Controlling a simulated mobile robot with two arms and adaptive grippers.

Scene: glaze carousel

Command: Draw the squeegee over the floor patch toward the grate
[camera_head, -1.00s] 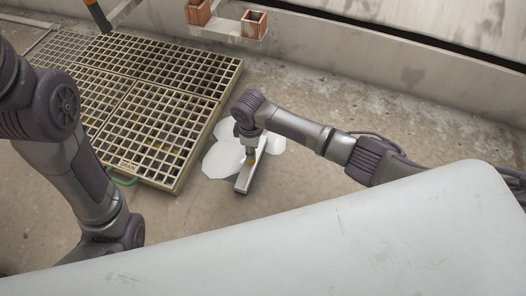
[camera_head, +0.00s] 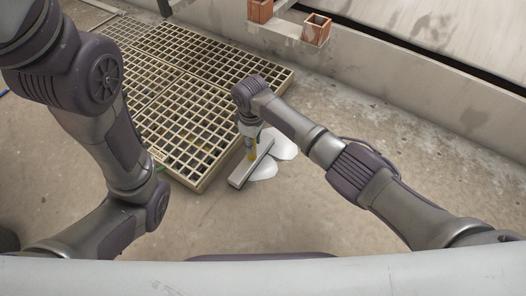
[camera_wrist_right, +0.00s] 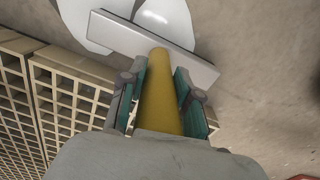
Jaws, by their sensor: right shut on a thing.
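The squeegee has a grey bar (camera_head: 240,179) and a yellow handle (camera_wrist_right: 160,100). My right gripper (camera_head: 250,138) is shut on the handle, with a finger on each side in the right wrist view (camera_wrist_right: 160,76). The bar is low at the floor, close to the near right edge of the tan grate (camera_head: 205,135). The white floor patch (camera_head: 285,148) shows mostly right of the bar, partly hidden by the bar and gripper. It also shows beyond the bar in the right wrist view (camera_wrist_right: 165,18). My left arm crosses the left side; its gripper is out of view.
Two terracotta pots (camera_head: 316,29) stand on a ledge at the back beside a low wall (camera_head: 420,85). Bare concrete (camera_head: 330,200) lies open right of and in front of the squeegee. My left arm passes close to the grate's left part in the picture.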

